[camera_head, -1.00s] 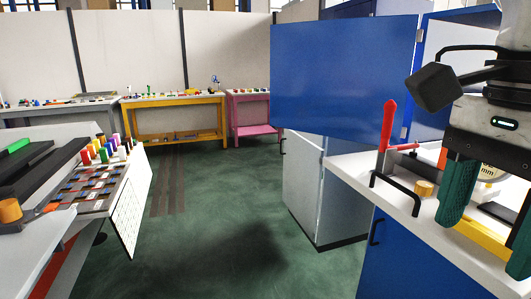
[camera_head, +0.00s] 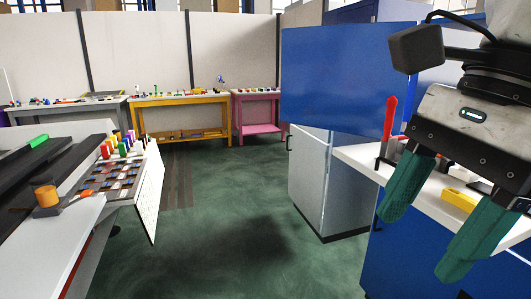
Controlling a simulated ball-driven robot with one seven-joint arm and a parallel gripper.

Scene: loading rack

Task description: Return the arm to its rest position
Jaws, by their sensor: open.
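My gripper (camera_head: 432,233) hangs at the right of the head view, with its two green fingers spread apart and nothing between them. It is tilted, with the fingers pointing down and to the left, in front of the white counter (camera_head: 360,160). The grey gripper body and a dark block-shaped part of my arm show above the fingers. The rest of my arm runs out of the picture at the upper right.
A red-handled tool (camera_head: 390,117) stands on the counter, near a yellow block (camera_head: 458,199). An open blue cabinet door (camera_head: 333,82) is behind. A workbench with coloured pegs (camera_head: 122,145) stands at the left. The green floor (camera_head: 230,215) between is clear.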

